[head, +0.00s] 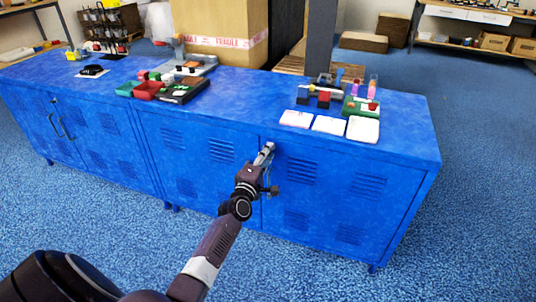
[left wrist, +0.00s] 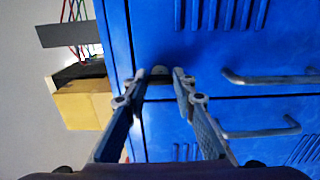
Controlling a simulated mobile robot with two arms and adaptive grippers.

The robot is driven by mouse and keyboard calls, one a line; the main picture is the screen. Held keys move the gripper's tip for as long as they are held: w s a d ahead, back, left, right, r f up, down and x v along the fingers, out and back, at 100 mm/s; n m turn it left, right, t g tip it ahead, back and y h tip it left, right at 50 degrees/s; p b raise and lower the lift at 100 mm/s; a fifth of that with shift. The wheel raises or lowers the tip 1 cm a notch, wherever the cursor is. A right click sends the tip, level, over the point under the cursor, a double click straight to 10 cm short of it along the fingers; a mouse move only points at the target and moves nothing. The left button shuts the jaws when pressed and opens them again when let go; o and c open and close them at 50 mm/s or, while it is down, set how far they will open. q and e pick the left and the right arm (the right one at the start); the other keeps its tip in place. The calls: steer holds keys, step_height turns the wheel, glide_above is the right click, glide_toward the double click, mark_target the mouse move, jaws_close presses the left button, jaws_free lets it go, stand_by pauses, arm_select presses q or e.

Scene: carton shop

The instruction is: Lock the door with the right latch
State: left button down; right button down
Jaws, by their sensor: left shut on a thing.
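The latch (left wrist: 168,72) is a small dark grey piece at the seam between the two blue doors, near the cabinet's edge. My left gripper (left wrist: 164,76) is shut on it, with one finger on either side. In the head view my left gripper (head: 265,153) reaches the top of the door seam on the right-hand cabinet, and it hides the latch there. The right door (head: 330,195) appears flush with the front. Two grey bar handles, one on each door (left wrist: 270,79) (left wrist: 262,131), lie beyond the fingers in the left wrist view. My right gripper is not in view.
The blue cabinet top (head: 240,105) holds red and green trays (head: 148,90), white cards (head: 329,125) and small tools. The left-hand cabinet (head: 90,130) has its own handles. A large carton (head: 222,35) stands behind. The blue carpet in front is clear.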

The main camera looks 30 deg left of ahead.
arm_select(q)
steer(key=c, duration=1.6)
jaws_free()
steer(key=v, duration=1.2)
steer(key=shift+f, duration=0.1)
